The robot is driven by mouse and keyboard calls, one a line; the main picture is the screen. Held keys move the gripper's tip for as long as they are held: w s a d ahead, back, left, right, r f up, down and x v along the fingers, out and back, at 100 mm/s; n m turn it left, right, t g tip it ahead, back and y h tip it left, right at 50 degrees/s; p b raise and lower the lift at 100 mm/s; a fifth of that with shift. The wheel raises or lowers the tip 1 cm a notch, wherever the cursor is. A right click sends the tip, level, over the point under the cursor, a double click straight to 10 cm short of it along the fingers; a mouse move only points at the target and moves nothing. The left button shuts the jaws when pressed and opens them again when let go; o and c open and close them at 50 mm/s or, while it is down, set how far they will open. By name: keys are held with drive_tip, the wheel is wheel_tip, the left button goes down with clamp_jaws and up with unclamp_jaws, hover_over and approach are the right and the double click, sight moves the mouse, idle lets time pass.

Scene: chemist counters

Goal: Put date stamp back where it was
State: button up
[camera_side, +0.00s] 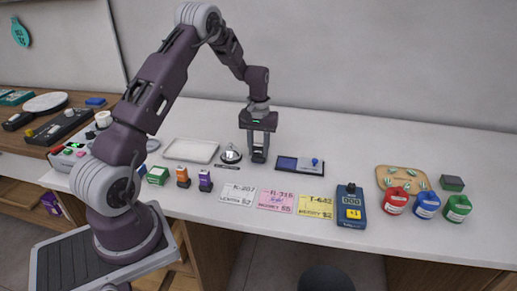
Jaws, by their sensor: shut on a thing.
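My gripper (259,147) points straight down over the white counter, between a silver call bell and a dark blue pad. It is shut on a small dark thing, apparently the date stamp (258,157), mostly hidden by the fingers. Its lower end is at or just above the counter; I cannot tell whether it touches. The dark blue pad (288,163), with a grey right part and a small blue knob (314,161), lies just right of my gripper.
The bell (231,154) stands close on the left. A white tray (190,150), a green box (158,175), orange (183,177) and purple (205,181) stamps lie further left. Cards (275,201), a blue counter device (351,206) and coloured bottles (427,205) line the front. The back strip is clear.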

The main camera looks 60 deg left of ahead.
sight(259, 144)
drive_tip(key=o, duration=1)
drive_tip(key=shift+f, duration=0.1)
wheel_tip(259, 144, up, 12)
drive_tip(key=s+d+r+m+t, duration=0.2)
drive_tip(key=s+d+r, duration=0.3)
drive_tip(key=d+r, duration=0.5)
drive_tip(key=s+d+r+m+t, duration=0.2)
drive_tip(key=s+d+r+m, duration=0.25)
drive_tip(key=s+d, duration=0.6)
drive_tip(key=s, duration=0.3)
drive_tip(key=s+d+f+m+t, duration=0.1)
drive_tip(key=s+d, duration=0.1)
drive_tip(key=s, duration=0.2)
drive_tip(key=s+d+f+m, duration=0.1)
drive_tip(key=s, duration=0.3)
drive_tip(key=shift+s+d+m+t, duration=0.25)
drive_tip(key=shift+s+d+t, duration=0.05)
